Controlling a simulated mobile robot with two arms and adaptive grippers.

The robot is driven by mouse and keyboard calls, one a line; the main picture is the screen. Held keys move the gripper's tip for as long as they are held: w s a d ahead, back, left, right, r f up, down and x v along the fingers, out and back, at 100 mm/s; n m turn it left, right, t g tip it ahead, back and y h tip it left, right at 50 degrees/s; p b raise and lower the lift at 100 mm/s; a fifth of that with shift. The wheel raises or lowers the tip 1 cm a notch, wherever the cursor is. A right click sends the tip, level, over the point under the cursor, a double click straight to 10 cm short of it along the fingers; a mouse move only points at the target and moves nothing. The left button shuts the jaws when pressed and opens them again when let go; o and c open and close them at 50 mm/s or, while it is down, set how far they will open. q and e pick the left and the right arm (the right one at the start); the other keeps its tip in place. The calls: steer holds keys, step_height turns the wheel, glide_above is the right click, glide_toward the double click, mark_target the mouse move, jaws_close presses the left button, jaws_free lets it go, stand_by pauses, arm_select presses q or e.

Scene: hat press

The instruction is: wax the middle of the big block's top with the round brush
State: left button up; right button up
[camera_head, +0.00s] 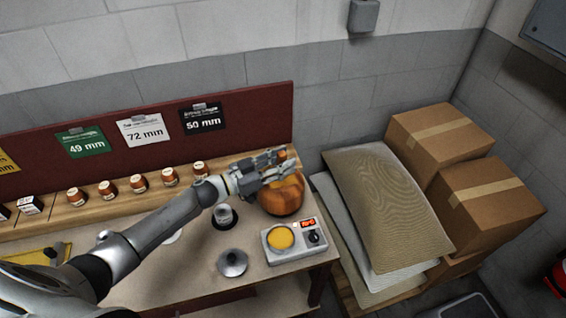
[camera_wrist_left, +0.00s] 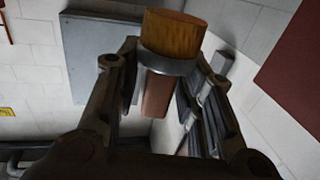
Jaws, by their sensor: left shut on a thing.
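My left gripper (camera_head: 276,168) is shut on the round brush (camera_wrist_left: 174,32), which shows in the left wrist view as a brown-orange round head with a grey metal collar and a brown handle between the fingers. In the head view the brush is mostly hidden by the fingers. The big block (camera_head: 283,200) is a rounded orange-brown wooden form near the right end of the bench. My gripper is in front of its upper part in the head view and covers part of its top. I cannot tell whether the brush touches it. My right gripper is in neither view.
A heater with a pan of yellow wax (camera_head: 280,238) stands in front of the block. Several small jars (camera_head: 139,182) line the back shelf. Sacks (camera_head: 385,205) and cardboard boxes (camera_head: 440,140) stand at right.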

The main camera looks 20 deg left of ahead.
arm_select(q)
step_height(320, 180, up, 2)
steer(key=shift+r+p, duration=0.1)
steer(key=shift+p, duration=0.55)
